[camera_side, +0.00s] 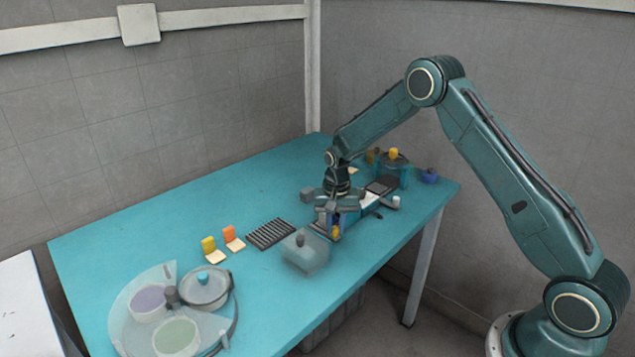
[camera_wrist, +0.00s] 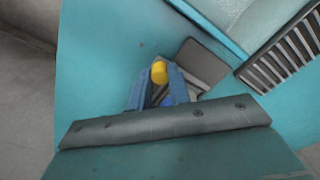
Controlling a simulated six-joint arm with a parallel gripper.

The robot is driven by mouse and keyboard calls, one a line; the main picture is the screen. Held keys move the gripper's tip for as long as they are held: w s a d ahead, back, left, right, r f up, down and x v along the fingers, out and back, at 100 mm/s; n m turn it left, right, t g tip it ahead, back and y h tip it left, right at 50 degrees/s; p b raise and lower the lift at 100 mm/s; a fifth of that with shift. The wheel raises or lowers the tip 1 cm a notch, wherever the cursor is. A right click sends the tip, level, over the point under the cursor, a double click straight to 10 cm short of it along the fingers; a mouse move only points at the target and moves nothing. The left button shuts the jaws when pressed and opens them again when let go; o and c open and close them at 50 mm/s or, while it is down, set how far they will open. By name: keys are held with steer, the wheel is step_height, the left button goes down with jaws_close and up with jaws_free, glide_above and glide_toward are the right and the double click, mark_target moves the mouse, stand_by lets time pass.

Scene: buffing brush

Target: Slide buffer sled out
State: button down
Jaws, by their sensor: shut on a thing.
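My gripper (camera_side: 334,222) is low at the table's right front side, its blue fingers shut on a small part with a yellow knob. I take this part for the buffer sled's handle; the yellow knob (camera_side: 337,232) shows at the fingertips. In the wrist view the yellow knob (camera_wrist: 159,72) sits between the two blue fingers of my gripper (camera_wrist: 158,90), with a grey plate (camera_wrist: 203,62) beside it. A pale track (camera_side: 371,198) with a dark pad (camera_side: 382,187) lies just right of my gripper. My gripper hides most of the sled, so its seating on the track is unclear.
A translucent grey box (camera_side: 305,252) stands close at the front left of my gripper. A dark slotted rack (camera_side: 270,234) lies behind it. A teal block with a yellow knob (camera_side: 394,154) and a blue piece (camera_side: 429,176) stand to the right. The table's back left is clear.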

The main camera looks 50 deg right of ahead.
steer(key=shift+a, duration=0.15)
steer(key=c, duration=1.3)
jaws_free()
steer(key=shift+r, duration=0.15)
step_height(320, 180, up, 14)
steer(key=shift+f, duration=0.2)
